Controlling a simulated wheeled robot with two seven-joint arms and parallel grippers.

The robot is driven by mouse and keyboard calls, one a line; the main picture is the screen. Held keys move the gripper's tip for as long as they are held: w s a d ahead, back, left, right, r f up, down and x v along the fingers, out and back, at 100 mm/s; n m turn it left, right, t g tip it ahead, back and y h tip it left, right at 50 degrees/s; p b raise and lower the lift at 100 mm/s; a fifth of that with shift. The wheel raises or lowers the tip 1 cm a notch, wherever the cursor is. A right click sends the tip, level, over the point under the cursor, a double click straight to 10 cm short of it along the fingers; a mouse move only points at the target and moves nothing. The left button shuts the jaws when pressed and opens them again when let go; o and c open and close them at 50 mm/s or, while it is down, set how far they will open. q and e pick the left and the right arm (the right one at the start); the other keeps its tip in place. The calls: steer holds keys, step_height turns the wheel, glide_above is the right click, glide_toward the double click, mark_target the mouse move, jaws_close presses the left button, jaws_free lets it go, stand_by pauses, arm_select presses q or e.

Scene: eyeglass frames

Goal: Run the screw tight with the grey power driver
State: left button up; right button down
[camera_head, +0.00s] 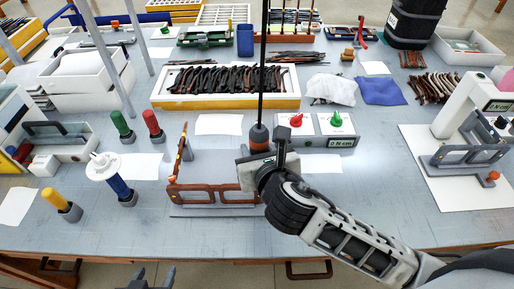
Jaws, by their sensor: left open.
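The grey power driver (258,132), with an orange band, stands upright at the middle of the table under a black cord. My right gripper (262,165) is at its lower part and appears shut on it; the wrist and jaws hide the driver's tip. Brown eyeglass frames (205,194) lie in front on a grey fixture, one temple arm standing up at their left end; their right end is beside my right gripper. The screw cannot be made out. My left gripper (153,276) is open and empty at the bottom edge, off the table's front, with only its dark fingertips showing.
Green (121,124), red (153,125), blue (119,186) and yellow (58,201) handled tools stand at the left. A torque display box (339,142) with red and green knobs is behind the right gripper. A white tray (285,102) of temple arms lies behind. A white press (463,108) stands right.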

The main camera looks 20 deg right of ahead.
mark_target(257, 136)
steer(key=shift+f, duration=1.05)
stand_by(3.6)
steer(key=shift+r, duration=3.2)
